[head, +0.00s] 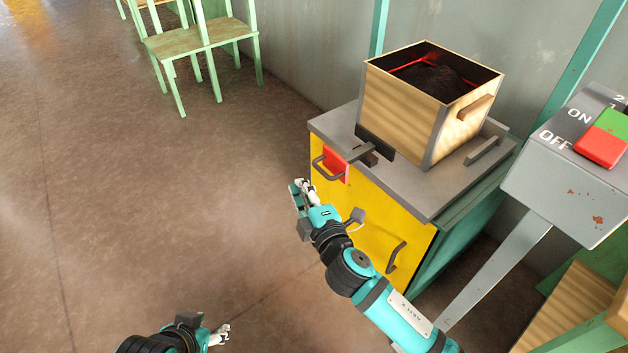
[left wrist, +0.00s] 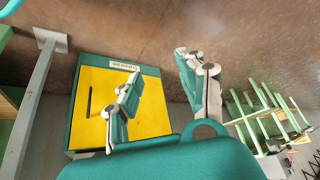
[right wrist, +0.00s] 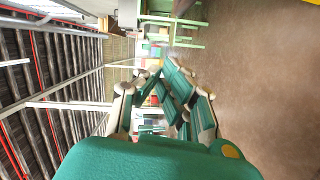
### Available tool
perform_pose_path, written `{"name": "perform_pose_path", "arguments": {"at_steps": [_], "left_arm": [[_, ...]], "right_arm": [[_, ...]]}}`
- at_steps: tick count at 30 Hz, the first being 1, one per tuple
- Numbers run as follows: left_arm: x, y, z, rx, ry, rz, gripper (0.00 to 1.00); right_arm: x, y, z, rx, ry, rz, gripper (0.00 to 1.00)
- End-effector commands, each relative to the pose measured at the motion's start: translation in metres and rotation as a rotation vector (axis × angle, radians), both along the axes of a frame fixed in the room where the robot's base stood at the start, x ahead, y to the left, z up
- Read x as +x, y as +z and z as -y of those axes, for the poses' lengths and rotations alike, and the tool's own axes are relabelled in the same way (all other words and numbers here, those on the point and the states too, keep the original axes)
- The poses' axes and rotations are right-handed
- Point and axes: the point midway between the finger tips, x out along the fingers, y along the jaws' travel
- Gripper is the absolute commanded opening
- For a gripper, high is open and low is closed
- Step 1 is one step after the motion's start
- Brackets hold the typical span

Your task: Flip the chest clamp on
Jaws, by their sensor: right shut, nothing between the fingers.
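The grey-topped chest (head: 420,200) has a yellow front and teal side. A clamp, seen as a red plate (head: 336,163) with a dark handle (head: 322,172) and a dark lever bar (head: 374,144), sits at its upper front edge. My right gripper (head: 300,188) is shut and empty, just left of and below the red plate, with no clear contact visible. My right fingers (right wrist: 170,100) show nothing held. My left gripper (head: 221,335) is low at the bottom edge, away from the chest. In the left wrist view its fingers (left wrist: 168,78) are spread and empty; the yellow front (left wrist: 88,130) lies beyond.
A wooden box (head: 400,105) with dark contents stands on the chest top. A grey ON/OFF switch post (head: 565,185) stands at the right. Another dark handle (head: 397,257) projects from the yellow front. Green chairs (head: 190,50) stand at the back; the floor at left is clear.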

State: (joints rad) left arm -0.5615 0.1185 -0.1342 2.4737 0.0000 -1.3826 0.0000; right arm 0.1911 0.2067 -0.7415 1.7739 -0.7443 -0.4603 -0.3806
Motion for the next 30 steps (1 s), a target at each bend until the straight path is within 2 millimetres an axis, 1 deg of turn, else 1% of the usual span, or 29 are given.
{"name": "perform_pose_path", "arguments": {"at_steps": [1, 2, 3, 6, 9, 14, 23, 25, 28, 30], "left_arm": [[0.009, 0.001, 0.003, -0.01, -0.004, 0.043, 0.4], [0.014, 0.003, 0.005, -0.015, -0.006, 0.069, 0.4], [0.02, 0.006, 0.007, -0.022, -0.008, 0.1, 0.4], [0.031, 0.012, 0.01, -0.034, -0.012, 0.159, 0.4], [0.039, 0.017, 0.013, -0.045, -0.016, 0.206, 0.4], [0.045, 0.021, 0.015, -0.051, -0.019, 0.241, 0.4], [0.045, 0.022, 0.015, -0.052, -0.019, 0.244, 0.4], [0.044, 0.022, 0.015, -0.05, -0.018, 0.233, 0.4], [0.029, 0.015, 0.01, -0.032, -0.012, 0.153, 0.4], [0.016, 0.009, 0.005, -0.017, -0.006, 0.082, 0.4]], "right_arm": [[0.01, -0.002, -0.005, 0.001, 0.001, 0.002, 0.0], [0.016, -0.001, -0.007, 0.001, 0.001, 0.002, 0.0], [0.021, -0.004, -0.002, -0.003, -0.002, 0.001, 0.0], [0.028, -0.007, 0.012, -0.004, -0.002, 0.0, 0.0], [0.034, -0.008, 0.02, -0.002, 0.0, 0.001, 0.0], [0.038, -0.009, 0.025, 0.001, 0.0, -0.001, 0.0], [0.038, -0.009, 0.026, 0.001, 0.0, -0.001, 0.0], [0.04, -0.008, 0.029, -0.001, -0.002, -0.001, 0.0], [0.05, -0.008, 0.042, -0.004, -0.003, -0.001, 0.0], [0.059, -0.007, 0.054, -0.003, -0.004, -0.002, 0.0]]}}
